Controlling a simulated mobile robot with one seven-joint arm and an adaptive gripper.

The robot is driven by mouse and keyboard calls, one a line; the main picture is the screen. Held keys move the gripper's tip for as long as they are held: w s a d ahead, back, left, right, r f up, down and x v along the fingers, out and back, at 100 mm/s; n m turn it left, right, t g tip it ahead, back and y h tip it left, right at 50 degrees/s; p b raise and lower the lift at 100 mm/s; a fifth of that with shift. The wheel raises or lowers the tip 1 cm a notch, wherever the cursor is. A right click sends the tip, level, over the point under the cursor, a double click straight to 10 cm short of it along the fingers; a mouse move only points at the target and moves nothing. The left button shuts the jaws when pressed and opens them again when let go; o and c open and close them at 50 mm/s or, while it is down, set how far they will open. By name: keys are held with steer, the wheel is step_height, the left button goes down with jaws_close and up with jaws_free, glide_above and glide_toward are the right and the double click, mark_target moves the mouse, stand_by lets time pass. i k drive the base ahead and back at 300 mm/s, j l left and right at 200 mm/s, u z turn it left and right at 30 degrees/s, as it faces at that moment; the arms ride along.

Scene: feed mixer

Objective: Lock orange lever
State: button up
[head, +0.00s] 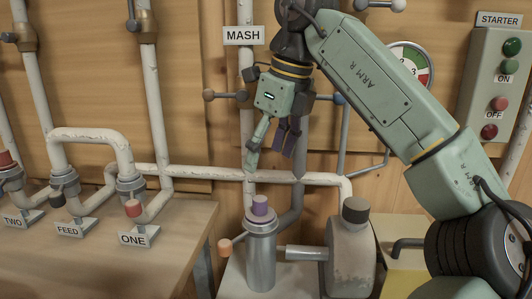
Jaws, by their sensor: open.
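A small lever with an orange ball end (225,246) sticks out to the left of a silver upright cylinder (261,250). My gripper (270,148) points down, open, above and apart from the cylinder and the orange ball. One finger is pale green, and a dark purple part shows beside it. I see nothing held between the fingers. Whether the lever is locked cannot be told.
A grey pump-like body (350,255) with a dark cap stands right of the cylinder. White pipes (210,174) run behind. A bench (165,245) with labelled valves stands left, a STARTER box (497,85) right.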

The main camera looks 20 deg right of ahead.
mark_target(224, 246)
steer(key=k+j, duration=0.15)
steer(key=k, duration=0.35)
steer(key=k+j, duration=0.2)
steer(key=k, duration=0.25)
